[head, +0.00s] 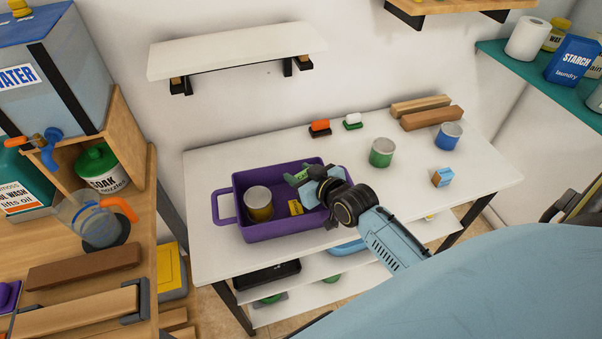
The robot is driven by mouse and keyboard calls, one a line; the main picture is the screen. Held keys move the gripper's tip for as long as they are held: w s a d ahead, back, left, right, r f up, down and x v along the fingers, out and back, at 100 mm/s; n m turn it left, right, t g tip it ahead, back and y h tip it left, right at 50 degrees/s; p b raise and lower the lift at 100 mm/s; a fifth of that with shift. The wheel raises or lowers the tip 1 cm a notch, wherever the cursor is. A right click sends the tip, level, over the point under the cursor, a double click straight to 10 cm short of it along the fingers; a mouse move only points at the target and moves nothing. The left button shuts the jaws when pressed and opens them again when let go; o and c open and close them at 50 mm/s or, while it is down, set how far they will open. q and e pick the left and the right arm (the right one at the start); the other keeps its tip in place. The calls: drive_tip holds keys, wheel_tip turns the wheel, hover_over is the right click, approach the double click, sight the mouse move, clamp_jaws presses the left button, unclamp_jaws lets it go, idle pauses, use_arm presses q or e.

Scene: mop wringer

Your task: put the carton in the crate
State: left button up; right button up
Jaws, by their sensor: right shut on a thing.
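The purple crate (285,229) stands on the white table, with a handle at its left end. A grey-lidded tin (258,203) and a small yellow item (295,207) are inside it. My right gripper (299,178) is over the crate's right part, shut on a small green thing (295,179). The gripper hides most of that thing, so I cannot tell its full shape. A small blue, white and orange box (442,177), which looks like a carton, stands on the table to the right, apart from the gripper. My left gripper is not in view.
Green (382,153) and blue (448,136) tins stand right of the crate. Two brushes (320,128) and wooden blocks (431,117) lie along the back. A white wall shelf (235,52) hangs above. A wooden bench (100,262) with a water tank is at left.

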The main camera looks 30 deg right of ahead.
drive_tip(key=shift+f, duration=0.55)
drive_tip(key=o, duration=1)
drive_tip(key=shift+c, duration=0.2)
drive_tip(key=shift+r, duration=0.2)
drive_tip(key=v, duration=0.4)
drive_tip(key=p+v, duration=0.1)
drive_tip(key=v, duration=0.3)
drive_tip(key=r+v, duration=0.1)
drive_tip(key=v, duration=0.3)
